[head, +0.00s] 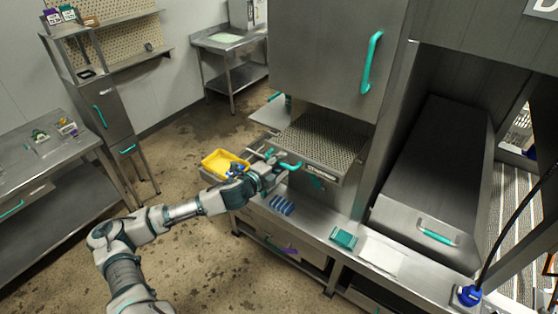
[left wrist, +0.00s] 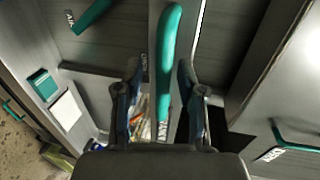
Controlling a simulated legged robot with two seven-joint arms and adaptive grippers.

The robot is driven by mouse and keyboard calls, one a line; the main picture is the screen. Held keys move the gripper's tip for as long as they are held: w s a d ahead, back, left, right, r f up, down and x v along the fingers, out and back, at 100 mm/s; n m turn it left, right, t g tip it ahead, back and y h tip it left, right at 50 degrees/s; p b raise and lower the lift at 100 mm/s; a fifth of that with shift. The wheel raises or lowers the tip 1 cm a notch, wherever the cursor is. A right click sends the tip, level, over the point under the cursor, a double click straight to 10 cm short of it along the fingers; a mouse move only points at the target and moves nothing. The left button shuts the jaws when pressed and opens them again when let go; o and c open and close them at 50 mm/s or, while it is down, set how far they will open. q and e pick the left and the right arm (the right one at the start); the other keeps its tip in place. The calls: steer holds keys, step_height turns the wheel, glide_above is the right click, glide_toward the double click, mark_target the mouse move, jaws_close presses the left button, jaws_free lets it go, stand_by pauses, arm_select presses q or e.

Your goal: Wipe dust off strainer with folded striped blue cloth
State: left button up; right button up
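The perforated metal strainer (head: 318,142) appears to be the tray that juts from the steel machine in the head view. I cannot make out dust on it. The folded striped blue cloth (head: 282,205) lies on the steel counter below and left of it. My left gripper (head: 283,168) is at the tray's front left, by a teal handle (head: 291,165). In the left wrist view my left gripper's fingers (left wrist: 160,95) are apart, with a teal handle (left wrist: 168,60) between them; I cannot tell whether they touch it. My right gripper is not in view.
A teal block (head: 343,239) and a white sheet (head: 381,255) lie on the counter (head: 310,218) to the right. A yellow bin (head: 223,162) is behind my left forearm. A steel hood with a teal handle (head: 371,62) rises above the tray. Open floor lies at the left.

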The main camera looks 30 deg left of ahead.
arm_select(q)
steer(key=shift+w, duration=0.1)
jaws_close()
steer(key=shift+s+f, duration=0.1)
steer(key=shift+s, duration=0.15)
steer(key=v, duration=0.1)
steer(key=b+v, duration=0.1)
steer(key=v, duration=0.1)
steer(key=shift+f, duration=0.35)
jaws_free()
steer(key=shift+s, duration=0.15)
steer(key=shift+s+a+r, duration=0.1)
steer(key=shift+r, duration=0.05)
